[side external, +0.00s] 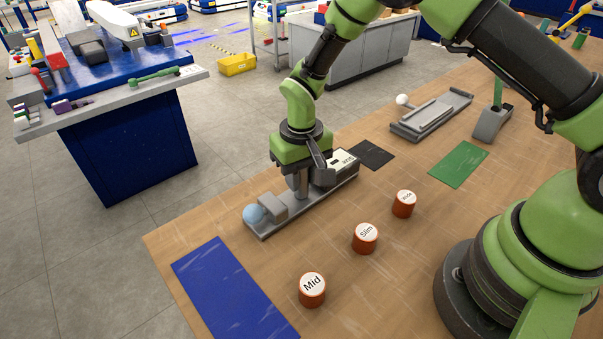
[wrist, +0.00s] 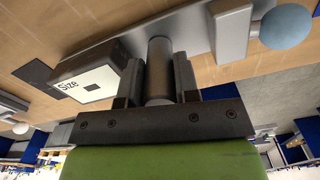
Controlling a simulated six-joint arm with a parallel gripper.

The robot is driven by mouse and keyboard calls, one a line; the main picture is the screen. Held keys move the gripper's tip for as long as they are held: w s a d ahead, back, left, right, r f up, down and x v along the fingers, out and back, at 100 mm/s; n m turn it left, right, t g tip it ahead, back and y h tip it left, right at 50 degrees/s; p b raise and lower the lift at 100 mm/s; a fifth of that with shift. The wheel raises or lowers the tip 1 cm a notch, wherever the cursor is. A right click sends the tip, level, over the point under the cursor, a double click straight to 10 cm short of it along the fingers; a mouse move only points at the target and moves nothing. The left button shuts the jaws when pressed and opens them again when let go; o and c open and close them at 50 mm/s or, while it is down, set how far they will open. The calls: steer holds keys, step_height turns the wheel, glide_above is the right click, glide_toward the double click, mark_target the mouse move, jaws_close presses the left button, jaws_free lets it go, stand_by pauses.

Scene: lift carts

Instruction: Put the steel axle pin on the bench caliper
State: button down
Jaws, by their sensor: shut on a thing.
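The bench caliper (side external: 318,197) is a long grey bar lying on the wooden table, with a white readout box, a grey jaw block (side external: 272,205) and a pale blue ball knob (side external: 254,214). In the wrist view its readout box (wrist: 90,82) reads "Size". My gripper (side external: 303,178) points down over the caliper and is shut on the steel axle pin (wrist: 160,70). The pin (side external: 297,183) is a grey upright cylinder between the readout box and the jaw block. Whether its lower end touches the bar cannot be told.
Three orange canisters stand in front: "Mid" (side external: 312,290), "Slim" (side external: 365,238) and one with an unclear label (side external: 404,204). A blue mat (side external: 230,290), black mat (side external: 371,155) and green mat (side external: 459,165) lie flat. A grey device with a white ball (side external: 430,115) stands behind.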

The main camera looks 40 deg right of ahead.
steer(key=shift+f, duration=0.15)
steer(key=c, duration=1.1)
jaws_free()
